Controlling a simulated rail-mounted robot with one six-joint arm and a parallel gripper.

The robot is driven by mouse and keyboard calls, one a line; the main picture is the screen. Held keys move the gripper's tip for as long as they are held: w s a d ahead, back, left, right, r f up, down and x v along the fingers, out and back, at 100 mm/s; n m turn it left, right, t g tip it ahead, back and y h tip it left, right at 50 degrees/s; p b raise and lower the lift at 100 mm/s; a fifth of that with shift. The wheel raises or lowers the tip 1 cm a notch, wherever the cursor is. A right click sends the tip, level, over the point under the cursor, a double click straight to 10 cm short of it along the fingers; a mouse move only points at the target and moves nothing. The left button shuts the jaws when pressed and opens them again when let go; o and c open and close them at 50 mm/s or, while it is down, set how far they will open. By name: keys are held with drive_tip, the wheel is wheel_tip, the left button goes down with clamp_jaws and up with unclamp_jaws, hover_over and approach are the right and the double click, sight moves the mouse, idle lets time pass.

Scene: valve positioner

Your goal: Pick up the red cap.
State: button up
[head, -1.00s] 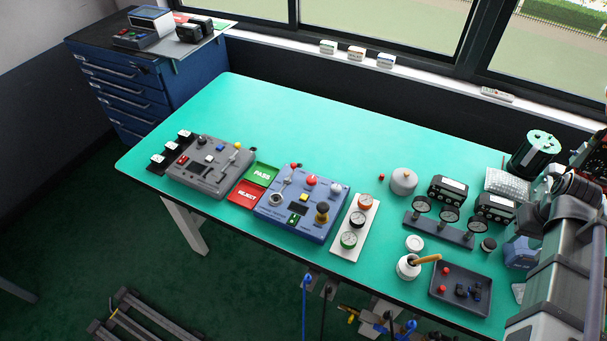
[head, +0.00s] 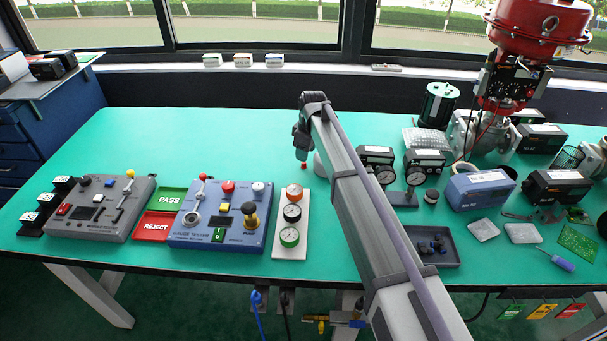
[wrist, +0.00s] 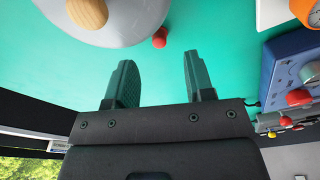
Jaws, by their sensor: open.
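The red cap (wrist: 160,38) is a small red round piece on the green bench top. In the wrist view it lies just beyond my fingertips, roughly in line with the gap between them. It sits close beside a round grey pot (wrist: 125,28) with a wooden knob. My gripper (wrist: 157,62) is open with nothing between its two dark green fingers. In the head view the red cap (head: 304,167) shows just below the end of my arm, and the grey pot (head: 319,164) is mostly hidden behind the arm.
A white board with gauges (head: 290,245) and the blue gauge tester (head: 240,190) stand left of my arm. Dial gauges and a dark parts tray (head: 450,260) are to its right. The bench behind the testers is clear.

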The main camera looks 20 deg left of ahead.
sight(304, 165)
drive_tip(key=f+b, duration=0.5)
drive_tip(key=shift+a+f, duration=0.2)
drive_tip(key=shift+a, duration=0.1)
drive_tip(key=shift+r, duration=0.3)
clamp_jaws()
